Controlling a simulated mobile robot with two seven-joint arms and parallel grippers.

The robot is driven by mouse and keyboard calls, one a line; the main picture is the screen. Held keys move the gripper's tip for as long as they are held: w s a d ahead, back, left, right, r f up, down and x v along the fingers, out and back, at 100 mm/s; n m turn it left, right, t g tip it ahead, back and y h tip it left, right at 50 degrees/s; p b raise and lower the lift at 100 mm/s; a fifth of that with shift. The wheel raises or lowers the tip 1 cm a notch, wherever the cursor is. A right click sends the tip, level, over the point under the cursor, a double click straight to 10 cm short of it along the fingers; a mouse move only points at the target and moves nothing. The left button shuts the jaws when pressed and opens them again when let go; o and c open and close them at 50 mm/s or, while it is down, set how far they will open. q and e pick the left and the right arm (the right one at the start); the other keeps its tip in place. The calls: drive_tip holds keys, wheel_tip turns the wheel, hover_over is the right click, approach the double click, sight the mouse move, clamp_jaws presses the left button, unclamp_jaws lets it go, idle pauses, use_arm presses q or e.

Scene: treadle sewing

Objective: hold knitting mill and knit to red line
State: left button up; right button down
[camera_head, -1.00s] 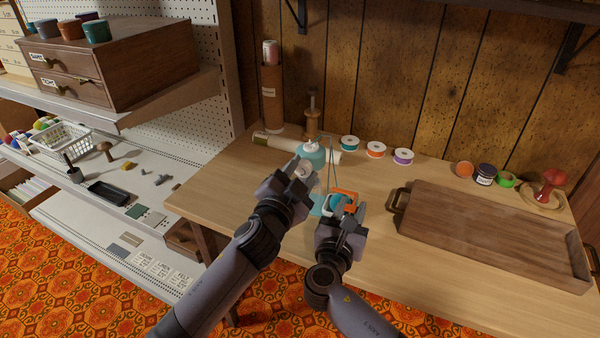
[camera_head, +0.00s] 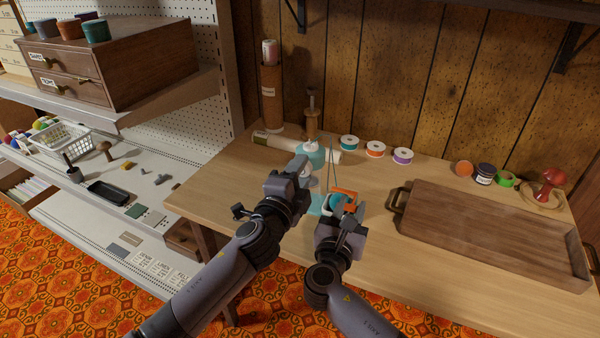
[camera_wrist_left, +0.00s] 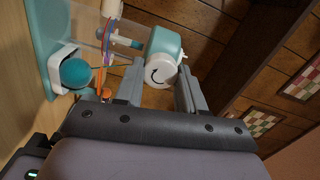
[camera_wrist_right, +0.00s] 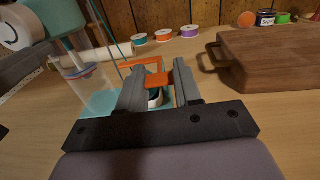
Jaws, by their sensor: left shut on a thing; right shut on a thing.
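The knitting mill (camera_head: 312,152) is a teal and white machine on the table, with a clear lower body. In the left wrist view its teal head (camera_wrist_left: 165,42) has a white round hub (camera_wrist_left: 160,71) marked with a curved arrow. My left gripper (camera_head: 303,170) is shut at this hub side; the exact part between its fingers (camera_wrist_left: 162,85) is partly hidden. My right gripper (camera_head: 345,208) is shut on an orange clamp part (camera_wrist_right: 157,80) at the mill's base. A teal yarn ball (camera_wrist_left: 76,72) sits in a white holder beside the mill.
A wooden tray (camera_head: 490,232) with handles fills the table's right side. Thread spools (camera_head: 376,149) and small jars stand along the back. A pale roll (camera_head: 270,142) lies behind the mill. Shelves (camera_head: 110,175) stand at the left.

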idle(0.5)
use_arm(q)
drive_tip(key=o, duration=1.1)
drive_tip(key=shift+c, duration=0.2)
drive_tip(key=v, duration=1.2)
drive_tip(key=shift+a, duration=0.1)
